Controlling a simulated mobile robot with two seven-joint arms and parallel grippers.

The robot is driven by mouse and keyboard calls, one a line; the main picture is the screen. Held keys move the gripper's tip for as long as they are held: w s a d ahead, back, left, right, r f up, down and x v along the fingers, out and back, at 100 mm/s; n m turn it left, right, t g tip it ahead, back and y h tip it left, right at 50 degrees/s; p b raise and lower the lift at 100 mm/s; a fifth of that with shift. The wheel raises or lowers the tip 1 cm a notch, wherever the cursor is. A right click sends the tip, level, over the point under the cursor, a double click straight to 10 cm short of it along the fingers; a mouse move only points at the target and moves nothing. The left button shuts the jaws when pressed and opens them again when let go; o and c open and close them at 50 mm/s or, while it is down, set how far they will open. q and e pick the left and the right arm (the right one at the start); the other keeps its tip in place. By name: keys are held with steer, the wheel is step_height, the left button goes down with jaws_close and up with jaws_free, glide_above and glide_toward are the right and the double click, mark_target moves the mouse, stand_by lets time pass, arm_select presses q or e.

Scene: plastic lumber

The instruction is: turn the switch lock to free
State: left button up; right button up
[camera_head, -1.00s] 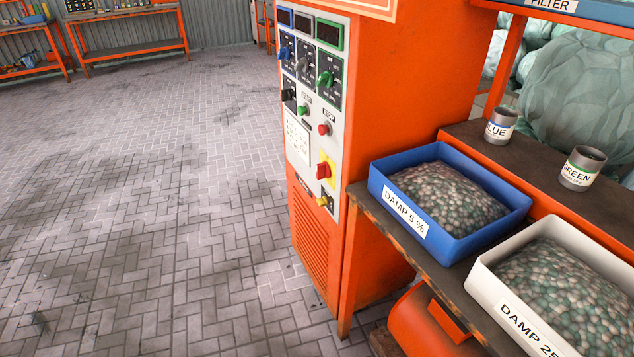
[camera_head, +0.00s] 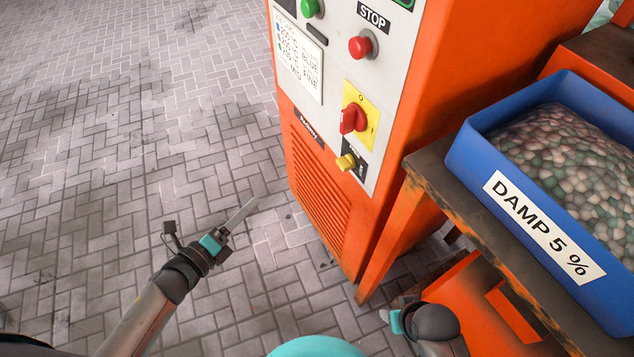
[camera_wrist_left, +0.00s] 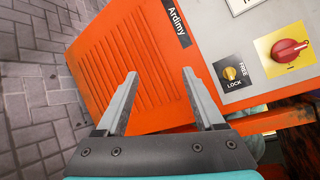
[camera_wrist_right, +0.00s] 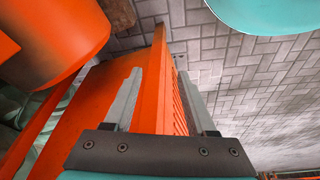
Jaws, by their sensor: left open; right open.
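The switch lock is a small yellow knob (camera_head: 345,162) on a black plate low on the grey panel of the orange cabinet, below the red rotary switch. In the left wrist view the yellow knob (camera_wrist_left: 230,73) sits on a plate marked FREE and LOCK. My left gripper (camera_head: 244,218) is left of and below the knob, apart from it, and open and empty. Its fingers (camera_wrist_left: 160,95) show spread in the left wrist view. My right gripper (camera_wrist_right: 157,95) is open and empty, low beside the cabinet; its fingers are mostly hidden in the head view.
The red switch (camera_head: 352,118) on a yellow plate is close above the knob. A red stop button (camera_head: 360,46) is higher up. A bench (camera_head: 440,185) with a blue bin (camera_head: 468,153) of pellets stands right of the cabinet. The paved floor on the left is clear.

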arm_select(q)
step_height(320, 180, up, 4)
steer(key=w+d+m+h+b, duration=0.1)
steer(key=d+m+h+b, duration=0.25)
steer(key=m, duration=0.45)
steer(key=m+g+h+b, duration=0.3)
steer(key=m+h, duration=0.1)
steer(key=m, duration=0.6)
glide_toward(339, 166)
steer(key=x, duration=0.7)
steer(key=shift+d+b, duration=0.1)
steer(key=shift+b, duration=0.25)
steer(key=shift+w+d, duration=0.4)
steer(key=shift+d, duration=0.15)
arm_select(e)
steer(key=w+a+r+t, duration=0.1)
steer(key=w+r+t, duration=0.1)
steer(key=r, duration=0.8)
steer(key=shift+w+a+t+y, duration=0.3)
steer(key=shift+w+t, duration=0.1)
steer(key=shift+w, duration=0.3)
arm_select(q)
jaws_close()
